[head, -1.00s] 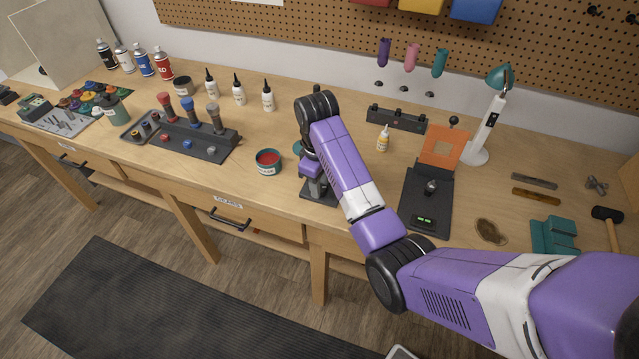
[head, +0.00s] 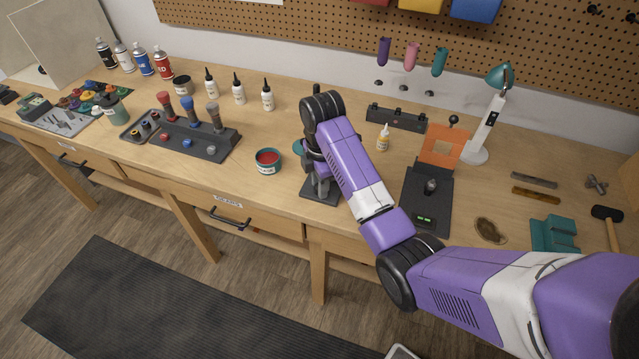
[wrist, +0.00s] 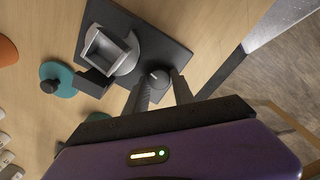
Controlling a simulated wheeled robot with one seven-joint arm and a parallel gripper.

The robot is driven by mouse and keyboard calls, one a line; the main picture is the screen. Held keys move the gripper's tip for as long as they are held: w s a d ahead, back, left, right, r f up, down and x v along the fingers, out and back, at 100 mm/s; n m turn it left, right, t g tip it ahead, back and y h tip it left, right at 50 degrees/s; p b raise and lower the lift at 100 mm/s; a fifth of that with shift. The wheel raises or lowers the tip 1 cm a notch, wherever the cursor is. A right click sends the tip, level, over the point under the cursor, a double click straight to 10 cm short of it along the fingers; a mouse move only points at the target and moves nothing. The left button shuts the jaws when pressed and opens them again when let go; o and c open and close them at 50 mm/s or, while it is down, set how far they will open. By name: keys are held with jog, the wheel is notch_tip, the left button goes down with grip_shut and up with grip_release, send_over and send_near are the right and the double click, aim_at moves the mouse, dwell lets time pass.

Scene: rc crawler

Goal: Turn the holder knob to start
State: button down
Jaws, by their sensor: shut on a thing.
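The holder is a grey open cradle (wrist: 107,52) on a dark square base (wrist: 176,57). In the head view the same base (head: 312,195) shows near the front edge of the bench, partly hidden by my arm. The holder knob (wrist: 159,75) is a small round grey knob with a pale line on its face, beside the cradle. My gripper (wrist: 163,79) is shut on the knob, one dark finger on each side.
A teal round object (wrist: 56,78) with a dark knob stands close to the holder. A red-filled tub (head: 268,161) stands to the left. The bench's front edge is close to the holder base.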

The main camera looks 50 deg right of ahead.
jog(key=shift+n, duration=1.1)
jog(key=c, duration=1.1)
grip_release()
jog(key=shift+o, duration=0.2)
